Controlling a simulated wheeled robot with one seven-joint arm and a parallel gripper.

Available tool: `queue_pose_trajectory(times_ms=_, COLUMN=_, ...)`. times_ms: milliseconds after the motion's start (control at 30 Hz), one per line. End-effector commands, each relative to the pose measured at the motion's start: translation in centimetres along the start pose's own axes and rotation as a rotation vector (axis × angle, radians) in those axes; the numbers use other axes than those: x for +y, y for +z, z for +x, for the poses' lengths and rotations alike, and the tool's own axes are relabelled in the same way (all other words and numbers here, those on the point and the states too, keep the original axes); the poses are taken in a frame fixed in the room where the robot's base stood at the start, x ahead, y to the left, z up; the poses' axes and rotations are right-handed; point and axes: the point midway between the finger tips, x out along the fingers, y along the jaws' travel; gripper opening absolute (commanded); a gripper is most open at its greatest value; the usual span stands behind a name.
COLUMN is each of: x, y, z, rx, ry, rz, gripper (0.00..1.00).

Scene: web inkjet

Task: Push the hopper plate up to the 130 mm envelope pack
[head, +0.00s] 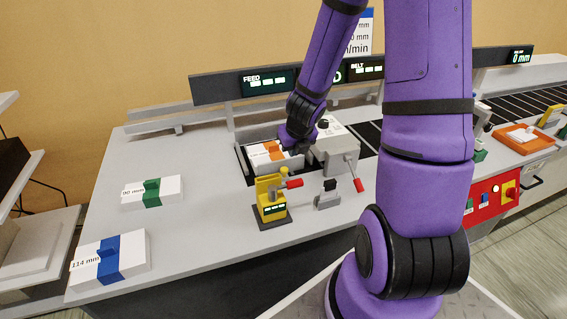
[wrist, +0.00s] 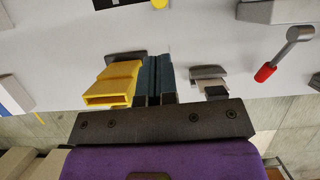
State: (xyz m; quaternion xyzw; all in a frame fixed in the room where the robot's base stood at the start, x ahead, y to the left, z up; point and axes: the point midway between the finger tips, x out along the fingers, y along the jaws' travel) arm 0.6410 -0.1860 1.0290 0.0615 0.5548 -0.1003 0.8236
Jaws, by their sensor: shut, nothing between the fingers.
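A white envelope pack with an orange band (head: 265,153) lies in the recessed hopper in the head view; its label is too small to read. A light grey block-like part (head: 292,162) stands close to the pack's right side; I cannot tell surely whether it is the hopper plate or whether it touches the pack. My gripper (head: 291,147) is low over the hopper at the pack's right end, its fingertips largely hidden. In the wrist view my gripper (wrist: 155,80) shows two dark fingers shut together, with nothing between them. The pack is not recognisable there.
A yellow gauge (head: 270,205) and a grey clamp (head: 328,197) stand in front of the hopper. A red-tipped lever (head: 358,184) is to the right; it also shows in the wrist view (wrist: 265,73). Packs with green (head: 152,192) and blue (head: 108,260) bands lie left on open tabletop.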

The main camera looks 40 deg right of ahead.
Motion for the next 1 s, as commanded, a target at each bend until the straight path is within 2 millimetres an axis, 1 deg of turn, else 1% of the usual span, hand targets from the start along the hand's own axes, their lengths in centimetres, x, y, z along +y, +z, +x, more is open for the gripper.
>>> queue_pose_trajectory(times_ms=100, x=-0.3, y=-0.3, z=0.6, rx=0.008, ry=-0.008, rz=0.048, gripper=0.00)
queue_pose_trajectory(times_ms=233, x=-0.4, y=-0.3, z=1.3, rx=0.009, ry=-0.009, rz=0.050, gripper=0.00)
queue_pose_trajectory(times_ms=367, x=-0.4, y=-0.3, z=2.6, rx=0.011, ry=-0.008, rz=0.050, gripper=0.00)
queue_pose_trajectory(times_ms=667, x=-0.3, y=-0.3, z=6.0, rx=0.009, ry=-0.006, rz=0.048, gripper=0.00)
queue_pose_trajectory(times_ms=1000, x=-0.3, y=-0.4, z=10.3, rx=0.009, ry=-0.006, rz=0.046, gripper=0.00)
